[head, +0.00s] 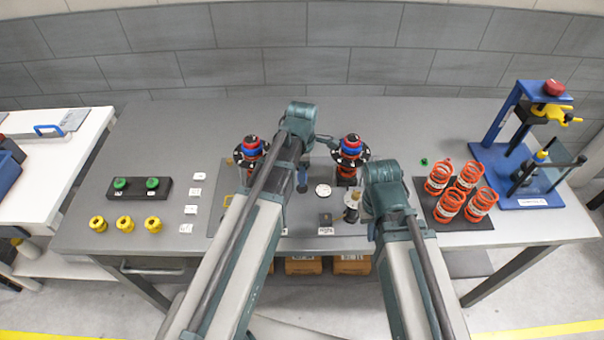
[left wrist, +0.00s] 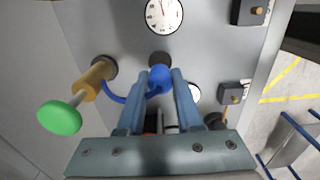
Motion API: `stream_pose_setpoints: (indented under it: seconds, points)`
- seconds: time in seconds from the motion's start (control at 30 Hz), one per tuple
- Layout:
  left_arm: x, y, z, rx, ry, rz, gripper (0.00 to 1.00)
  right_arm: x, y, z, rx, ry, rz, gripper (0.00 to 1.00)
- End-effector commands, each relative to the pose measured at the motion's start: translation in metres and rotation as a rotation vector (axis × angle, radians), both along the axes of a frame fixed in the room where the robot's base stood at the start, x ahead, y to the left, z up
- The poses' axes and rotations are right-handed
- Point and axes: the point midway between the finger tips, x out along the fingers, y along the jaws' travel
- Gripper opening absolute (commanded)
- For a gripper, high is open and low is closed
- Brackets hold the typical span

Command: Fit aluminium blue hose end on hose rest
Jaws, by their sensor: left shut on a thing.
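My left gripper (left wrist: 158,98) is shut on the blue hose end (left wrist: 160,78), which sits between its two blue fingers. In the head view the left gripper (head: 302,182) points down over the grey plate, below its teal wrist. The blue hose (left wrist: 113,97) curves left from the hose end to a brass cylinder (left wrist: 97,75) with a green knob (left wrist: 59,117). A dark round fitting (left wrist: 160,58), perhaps the hose rest, lies just beyond the hose end. I cannot tell whether they touch. My right arm's wrist hides its gripper in the head view.
A white dial gauge (left wrist: 165,15) and small dark boxes with knobs (left wrist: 234,93) are near the left gripper. Stacked red-blue fittings (head: 351,147) stand behind. Orange springs (head: 467,190) and a blue press stand (head: 490,155) are at right. Yellow knobs (head: 125,224) are at left.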

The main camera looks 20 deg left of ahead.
Motion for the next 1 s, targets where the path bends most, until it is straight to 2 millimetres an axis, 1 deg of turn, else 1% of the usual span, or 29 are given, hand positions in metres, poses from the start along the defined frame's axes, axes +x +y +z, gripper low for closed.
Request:
stream_pose_setpoints:
  seconds: [0.03,0.13,0.8,1.0]
  points:
    - [0.0000,0.0001,-0.0085,0.000,0.000,0.000,0.00,0.0000,0.0000,-0.0086,0.000,0.000,0.000,0.00]
    - [0.0000,0.0001,-0.0128,0.000,-0.001,0.000,0.00,0.0000,0.0001,-0.0128,0.000,0.000,0.000,0.00]
    - [-0.0002,-0.0001,-0.0123,0.000,-0.001,0.000,0.00,0.0000,0.0000,-0.0123,0.000,0.000,0.000,0.00]
    - [-0.0002,-0.0001,-0.0172,0.000,0.000,0.000,0.00,0.0000,0.0001,-0.0172,0.000,0.000,0.000,0.00]
